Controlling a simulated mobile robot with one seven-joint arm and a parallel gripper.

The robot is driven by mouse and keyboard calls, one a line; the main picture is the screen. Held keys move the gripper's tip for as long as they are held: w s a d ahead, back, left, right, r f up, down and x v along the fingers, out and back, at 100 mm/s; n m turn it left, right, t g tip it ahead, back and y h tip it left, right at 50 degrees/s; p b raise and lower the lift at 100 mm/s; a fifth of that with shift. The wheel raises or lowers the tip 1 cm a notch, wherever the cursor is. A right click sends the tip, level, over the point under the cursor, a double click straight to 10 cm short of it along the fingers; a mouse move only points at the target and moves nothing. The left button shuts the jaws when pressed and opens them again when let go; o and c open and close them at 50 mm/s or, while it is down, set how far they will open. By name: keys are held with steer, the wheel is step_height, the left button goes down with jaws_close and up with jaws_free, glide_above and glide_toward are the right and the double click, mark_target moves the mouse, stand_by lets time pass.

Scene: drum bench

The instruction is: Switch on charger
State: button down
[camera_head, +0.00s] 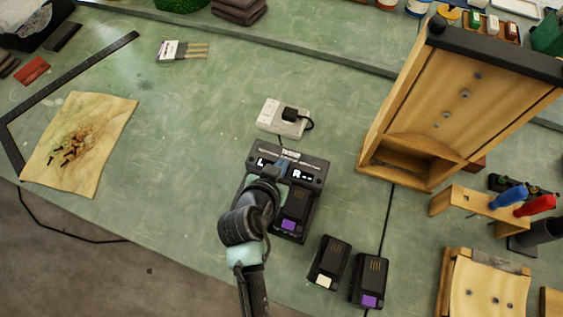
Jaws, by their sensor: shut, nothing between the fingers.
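The black charger (313,168) sits on the green bench near the middle of the view, with lit "L" and "R --" marks on its upper panel. A battery (295,208) with a purple label sits in its right bay. My gripper (274,176) is shut and empty, over the charger's left part just below the lit "L". My gripper and arm hide most of the left bay, and I cannot tell whether the fingertips touch the charger. A white socket block (270,116) with a black plug (290,114) in it lies behind the charger.
Two loose batteries, one with a white label (325,282) and one with a purple label (369,297), lie to the right of my arm. A wooden cabinet (400,110) stands at right, beside a screwdriver rack (470,205). A stained cloth (110,118) lies at left.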

steer(key=shift+w+d+r+p, duration=0.1)
steer(key=shift+w+r+p, duration=0.05)
steer(key=shift+p, duration=0.35)
steer(key=shift+f+g, duration=0.3)
steer(key=shift+f, duration=0.05)
steer(key=shift+w+d+r, duration=0.2)
steer(key=shift+w, duration=0.5)
